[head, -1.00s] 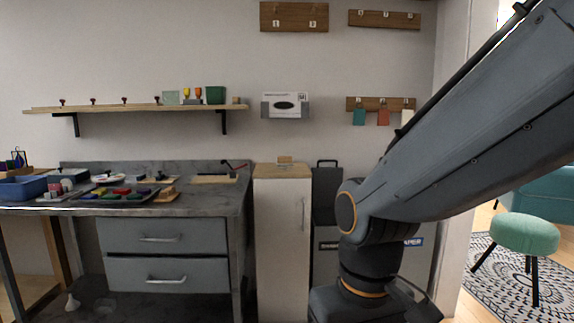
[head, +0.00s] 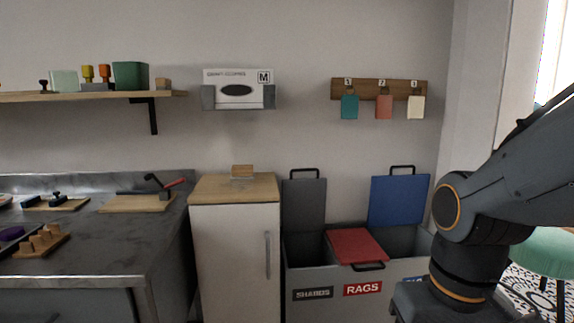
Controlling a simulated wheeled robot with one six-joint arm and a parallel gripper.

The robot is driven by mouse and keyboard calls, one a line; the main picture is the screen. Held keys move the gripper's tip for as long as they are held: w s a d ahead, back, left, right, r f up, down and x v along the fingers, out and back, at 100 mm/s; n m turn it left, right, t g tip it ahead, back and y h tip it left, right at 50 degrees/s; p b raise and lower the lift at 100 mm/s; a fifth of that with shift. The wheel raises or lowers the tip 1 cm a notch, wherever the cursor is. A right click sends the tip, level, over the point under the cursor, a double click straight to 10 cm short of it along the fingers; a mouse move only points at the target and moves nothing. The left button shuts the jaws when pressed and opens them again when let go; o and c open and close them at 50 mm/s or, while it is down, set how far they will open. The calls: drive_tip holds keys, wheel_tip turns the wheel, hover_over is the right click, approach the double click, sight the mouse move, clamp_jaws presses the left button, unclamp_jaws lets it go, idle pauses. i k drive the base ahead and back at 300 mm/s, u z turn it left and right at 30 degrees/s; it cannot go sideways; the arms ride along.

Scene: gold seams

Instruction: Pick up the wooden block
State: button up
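Another small wooden block (head: 163,84) stands at the right end of the wall shelf (head: 100,96). I cannot tell which of the two is meant. My arm fills the right side of the head view, well right of both blocks. My gripper is outside the picture, so its state is hidden.
A workbench (head: 110,225) with boards and tools stands left of the cabinet. Right of it is a sorting bin (head: 310,280) with two lids raised and a red lid (head: 356,245) lower. A glove box (head: 238,90) and a tag rack (head: 380,88) hang above.

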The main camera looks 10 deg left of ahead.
sight(239, 172)
drive_tip(key=u, duration=0.2)
drive_tip(key=i, duration=0.9)
drive_tip(key=u, duration=1.4)
drive_tip(key=i, duration=0.7)
drive_tip(key=u, duration=0.7)
